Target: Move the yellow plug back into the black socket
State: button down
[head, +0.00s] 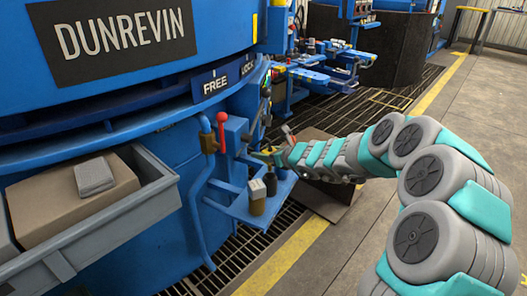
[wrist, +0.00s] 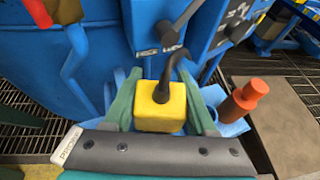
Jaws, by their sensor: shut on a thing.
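The yellow plug (wrist: 158,115) is a small block with a thick black cable curving up from its top in the wrist view. My gripper (wrist: 161,98) is shut on it, with one green finger on each side. In the head view my gripper (head: 270,158) is small, at the front of the blue machine above a small blue shelf. The plug is hard to make out there. I cannot pick out the black socket with certainty in either view. The underside of the plug is hidden, so I cannot tell whether it touches anything below.
An orange-red bottle-shaped thing (wrist: 246,98) stands close to the right finger. A red-knobbed lever (head: 221,118) rises to the left. A grey tray (head: 110,225) with a cardboard box is at lower left. The floor at right is clear.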

jog(key=shift+f+b, duration=2.05)
jog(key=shift+f, duration=0.6)
jog(key=shift+f+b, duration=0.6)
jog(key=shift+b, duration=0.15)
jog(key=c, duration=0.5)
grip_release()
jog(key=shift+p+v, duration=0.3)
jog(key=shift+v, duration=2.65)
jog(key=p+v, duration=0.1)
jog(key=v, duration=0.4)
jog(key=shift+d+r, duration=0.1)
